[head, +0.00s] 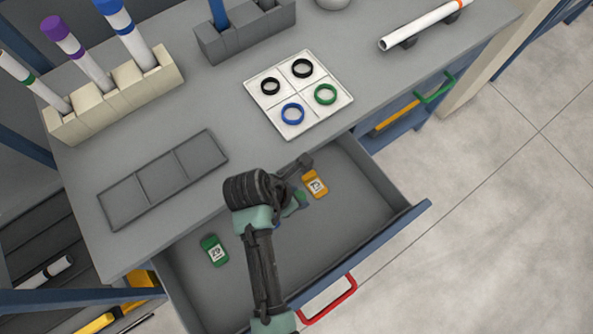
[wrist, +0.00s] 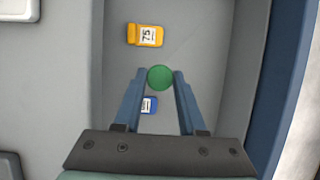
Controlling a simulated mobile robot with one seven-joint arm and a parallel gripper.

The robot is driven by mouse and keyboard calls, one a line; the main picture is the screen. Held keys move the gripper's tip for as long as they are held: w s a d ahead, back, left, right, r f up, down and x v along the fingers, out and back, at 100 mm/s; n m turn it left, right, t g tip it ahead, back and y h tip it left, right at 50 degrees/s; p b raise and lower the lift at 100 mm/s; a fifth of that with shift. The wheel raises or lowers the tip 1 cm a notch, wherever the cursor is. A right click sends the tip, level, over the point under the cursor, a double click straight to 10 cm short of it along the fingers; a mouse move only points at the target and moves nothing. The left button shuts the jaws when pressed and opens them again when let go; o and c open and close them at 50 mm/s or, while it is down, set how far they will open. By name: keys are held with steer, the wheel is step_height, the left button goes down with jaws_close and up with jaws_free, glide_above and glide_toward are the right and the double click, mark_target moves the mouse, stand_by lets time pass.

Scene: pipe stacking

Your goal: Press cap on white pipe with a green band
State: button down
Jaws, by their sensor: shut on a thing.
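My gripper (wrist: 160,82) is shut on a round green cap (wrist: 160,77), held between the fingertips over an open drawer. In the head view my gripper is small and partly hidden by my arm, and the green cap (head: 301,198) shows only in part. The white pipe with a green band (head: 40,86) leans in the leftmost slot of a beige rack (head: 153,96) at the upper left, far from my gripper. Its upper end lies at the picture edge and no cap shows there.
The drawer (head: 345,235) holds an orange tag (head: 315,184), a green tag (head: 214,250) and a blue tag (wrist: 149,105). Purple-capped (head: 80,55) and blue-capped (head: 128,35) pipes stand in the rack. A grey tray (head: 163,178) and a white ring board (head: 300,93) lie on the worktop.

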step_height(320, 180, up, 7)
steer(key=p, duration=0.7)
steer(key=shift+r, duration=0.1)
steer(key=w+d+r+m+g, duration=0.55)
steer(key=d+r+m, duration=0.35)
steer(key=m, duration=0.5)
steer(key=s+a+f+m+g+y, duration=0.1)
steer(key=s+a+m+g+y, duration=0.1)
steer(key=a+m, duration=0.6)
steer(key=s+m+y, duration=0.1)
steer(key=m, duration=0.2)
steer(key=shift+s+a+y, duration=0.35)
steer(key=shift+y, duration=0.05)
